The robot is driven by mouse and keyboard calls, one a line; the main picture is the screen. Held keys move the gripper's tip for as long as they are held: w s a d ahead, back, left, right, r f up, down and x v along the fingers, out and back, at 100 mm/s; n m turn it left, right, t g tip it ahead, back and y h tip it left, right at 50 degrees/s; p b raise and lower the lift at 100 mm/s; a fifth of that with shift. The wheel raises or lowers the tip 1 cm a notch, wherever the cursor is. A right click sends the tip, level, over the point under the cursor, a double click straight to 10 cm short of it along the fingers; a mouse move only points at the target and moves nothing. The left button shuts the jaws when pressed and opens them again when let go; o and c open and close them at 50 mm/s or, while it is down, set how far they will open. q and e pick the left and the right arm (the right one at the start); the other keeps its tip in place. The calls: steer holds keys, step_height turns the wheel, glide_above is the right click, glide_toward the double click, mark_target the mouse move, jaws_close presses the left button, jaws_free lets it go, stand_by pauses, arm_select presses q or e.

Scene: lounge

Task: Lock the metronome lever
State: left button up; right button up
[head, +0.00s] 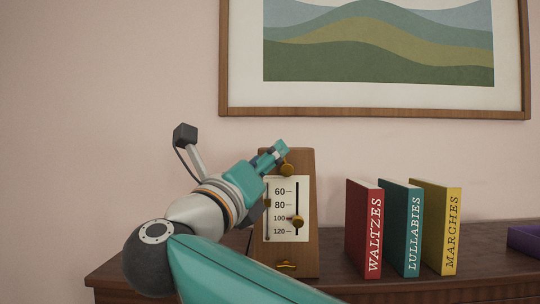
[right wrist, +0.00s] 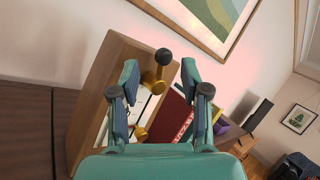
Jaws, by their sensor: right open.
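The wooden metronome (head: 309,250) stands upright on the dark cabinet, with a white scale marked 60 to 120. A brass slider (head: 297,221) sits between 100 and 120, and a brass piece (head: 287,266) is at the base. My right gripper (head: 280,149) is at the metronome's upper part, just above a brass knob (head: 287,170). In the right wrist view the open gripper (right wrist: 160,72) has a brass lever (right wrist: 153,85) with a black ball end (right wrist: 163,57) between its fingers. I cannot tell whether they touch. My left gripper is out of view.
Books in red (head: 364,225), teal (head: 400,225) and yellow (head: 440,225) stand upright right of the metronome. A purple object (head: 525,240) lies at the far right. A framed picture (head: 375,112) hangs above. The cabinet top (head: 335,285) has free room in front of the books.

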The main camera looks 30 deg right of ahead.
steer(key=v, duration=0.9)
steer(key=shift+a+f, duration=0.1)
steer(key=shift+f, duration=0.05)
